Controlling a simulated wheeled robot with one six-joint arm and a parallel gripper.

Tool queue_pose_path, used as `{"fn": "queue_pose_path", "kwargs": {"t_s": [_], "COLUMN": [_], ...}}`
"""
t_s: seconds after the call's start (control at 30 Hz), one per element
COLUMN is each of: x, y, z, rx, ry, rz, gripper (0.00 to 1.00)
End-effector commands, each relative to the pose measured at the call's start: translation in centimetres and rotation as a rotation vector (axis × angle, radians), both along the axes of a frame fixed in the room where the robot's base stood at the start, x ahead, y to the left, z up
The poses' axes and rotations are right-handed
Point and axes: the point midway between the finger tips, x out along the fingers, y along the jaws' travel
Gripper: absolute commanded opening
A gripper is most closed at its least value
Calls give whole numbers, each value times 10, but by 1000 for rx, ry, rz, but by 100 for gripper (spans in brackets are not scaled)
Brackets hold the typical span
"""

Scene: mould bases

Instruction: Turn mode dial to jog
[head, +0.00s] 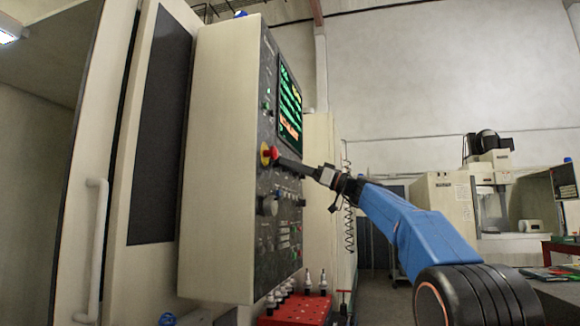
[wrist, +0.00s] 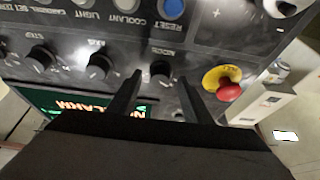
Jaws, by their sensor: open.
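The mode dial (wrist: 161,71) is a black knob with a pale mark, under the upside-down MODE label in the wrist view. My gripper (wrist: 159,77) is open, with one finger to each side of the dial in the picture. I cannot tell whether the fingers touch it or how far off they are. The dial's position marks are too small to read. In the head view my gripper (head: 280,160) reaches the control panel (head: 264,226) beside the red emergency stop, and the mode dial is not clearly seen there.
The red emergency stop (wrist: 229,89) on its yellow ring sits right of my fingers. The axis dial (wrist: 99,66) is to their left. A blue reset button (wrist: 172,8) is above. The lit screen (head: 289,110) is on the panel. A red tool rack (head: 297,309) stands below.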

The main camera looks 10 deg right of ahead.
Motion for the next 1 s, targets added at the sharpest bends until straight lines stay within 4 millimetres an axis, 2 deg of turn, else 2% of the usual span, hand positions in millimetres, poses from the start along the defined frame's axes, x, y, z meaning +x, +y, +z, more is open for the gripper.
{"fn": "queue_pose_path", "kwargs": {"t_s": [0.7, 1.0], "x": [-62, -75], "y": [-109, -131], "z": [-52, -63], "rx": [1, 2], "ry": [1, 1], "rz": [-4, -1], "gripper": [45, 45]}}
